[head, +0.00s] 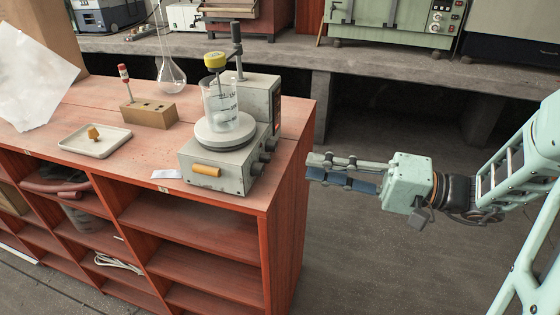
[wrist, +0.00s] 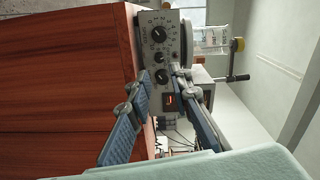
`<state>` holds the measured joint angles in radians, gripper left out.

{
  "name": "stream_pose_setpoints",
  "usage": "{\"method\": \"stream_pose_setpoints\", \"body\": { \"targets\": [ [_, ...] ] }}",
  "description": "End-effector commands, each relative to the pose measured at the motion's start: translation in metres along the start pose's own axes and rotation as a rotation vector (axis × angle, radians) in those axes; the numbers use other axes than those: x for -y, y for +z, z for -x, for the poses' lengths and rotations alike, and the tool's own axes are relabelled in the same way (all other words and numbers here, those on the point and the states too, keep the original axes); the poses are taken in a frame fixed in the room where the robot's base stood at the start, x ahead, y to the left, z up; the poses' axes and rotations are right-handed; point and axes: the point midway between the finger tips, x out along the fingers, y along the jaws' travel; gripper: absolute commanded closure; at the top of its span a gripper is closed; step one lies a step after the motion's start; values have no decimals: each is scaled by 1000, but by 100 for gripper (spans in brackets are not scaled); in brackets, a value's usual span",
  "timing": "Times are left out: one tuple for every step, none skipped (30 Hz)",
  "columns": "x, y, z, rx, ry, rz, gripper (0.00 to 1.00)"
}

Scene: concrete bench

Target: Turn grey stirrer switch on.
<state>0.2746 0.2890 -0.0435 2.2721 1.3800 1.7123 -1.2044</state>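The grey stirrer (head: 217,172) stands on the right end of the red wooden cabinet, with a glass beaker (head: 220,105) on its round plate. In the wrist view its control panel (wrist: 161,30) shows turned sideways, with black knobs and a small dark switch (wrist: 169,99) with a red mark. I cannot tell the switch's position. My gripper (head: 309,166) is right of the stirrer, past the cabinet's edge, and apart from it. In the wrist view my gripper's fingers (wrist: 160,82) are spread, with nothing between them, and the switch shows between them.
A bench (head: 400,62) with equipment runs behind. The space right of the cabinet is open.

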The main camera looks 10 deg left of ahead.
Motion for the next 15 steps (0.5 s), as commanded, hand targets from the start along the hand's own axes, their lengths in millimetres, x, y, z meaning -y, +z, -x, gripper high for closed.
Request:
{"method": "stream_pose_setpoints", "body": {
  "targets": [
    [-1,2,-12,6,-2,0,81],
    [-1,2,-18,6,-1,-1,81],
    [-1,2,-26,7,-1,-1,81],
    [-1,2,-31,6,0,-1,81],
    [-1,2,-37,7,0,-1,81],
    [-1,2,-44,7,0,-1,81],
    [-1,2,-49,6,1,-1,81],
    [-1,2,-54,5,1,-1,81],
    [-1,2,-60,6,0,-1,81],
    [-1,2,-64,5,1,-1,81],
    [-1,1,-68,4,1,-1,81],
    [-1,1,-72,5,1,-1,81],
    [-1,1,-74,5,1,-1,81],
    [-1,1,-76,4,2,-1,81],
    [-1,1,-79,2,2,-2,81]
  ]
}}
